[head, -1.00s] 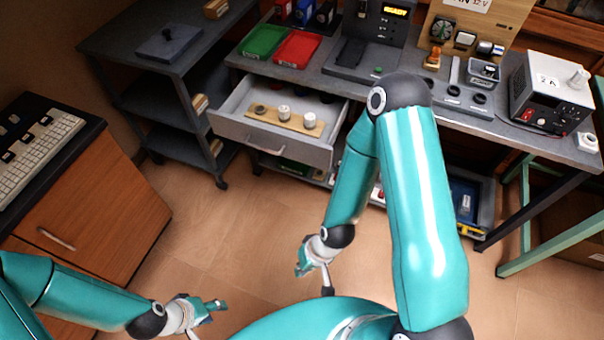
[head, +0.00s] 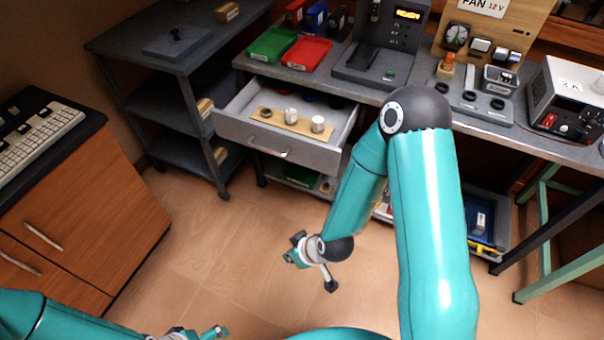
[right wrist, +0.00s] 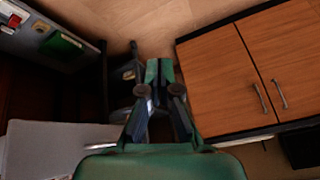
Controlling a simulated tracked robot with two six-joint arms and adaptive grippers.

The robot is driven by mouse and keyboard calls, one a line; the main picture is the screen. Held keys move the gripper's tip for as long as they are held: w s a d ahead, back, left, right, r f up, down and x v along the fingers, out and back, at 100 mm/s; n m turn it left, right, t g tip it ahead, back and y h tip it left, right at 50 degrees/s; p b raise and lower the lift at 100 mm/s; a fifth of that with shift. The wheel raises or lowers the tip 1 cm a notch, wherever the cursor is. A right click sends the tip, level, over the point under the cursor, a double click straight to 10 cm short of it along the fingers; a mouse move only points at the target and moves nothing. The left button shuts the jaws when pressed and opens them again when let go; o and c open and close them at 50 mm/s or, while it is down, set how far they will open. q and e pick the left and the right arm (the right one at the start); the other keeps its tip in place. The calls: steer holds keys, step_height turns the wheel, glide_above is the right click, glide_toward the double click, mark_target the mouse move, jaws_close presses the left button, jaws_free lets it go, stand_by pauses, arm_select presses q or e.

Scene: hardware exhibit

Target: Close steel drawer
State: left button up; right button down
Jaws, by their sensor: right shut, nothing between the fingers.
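The steel drawer (head: 238,132) stands pulled out under the workbench in the head view, its bar handle (head: 268,151) on the front panel. A wooden strip with several round metal and white pieces (head: 291,121) lies inside. My right gripper (head: 296,250) is below and in front of the drawer, apart from it. In the right wrist view its fingertips (right wrist: 159,70) are together and empty. A pale grey surface at that view's lower left may be the drawer; I cannot tell. My left gripper (head: 214,332) is at the bottom edge of the head view, partly cut off, its opening unclear.
A dark shelf cart (head: 180,50) stands left of the drawer. A wooden cabinet (head: 85,225) with a keyboard on top is at the left. The bench (head: 440,103) carries green and red trays and instruments. The floor (head: 215,250) before the drawer is clear.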

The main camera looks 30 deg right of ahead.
steer(key=w+d+f+n+t+h+b, duration=0.2)
steer(key=w+d+n+t+b, duration=0.4)
steer(key=w+b, duration=0.55)
steer(key=n+t+h+b, duration=0.3)
steer(key=n+t+b, duration=0.45)
steer(key=b, duration=0.85)
glide_toward(297, 152)
steer(key=w+a, duration=0.2)
steer(key=w, duration=0.2)
steer(key=shift+w+d+r+n+g+b, duration=0.15)
steer(key=shift+w+d+g+b, duration=0.1)
steer(key=shift+w+d, duration=0.3)
steer(key=shift+w+d+r+n+g+b, duration=0.15)
steer(key=shift+w+d+b, duration=0.1)
steer(key=shift+w+d, duration=0.35)
steer(key=shift+d, duration=0.15)
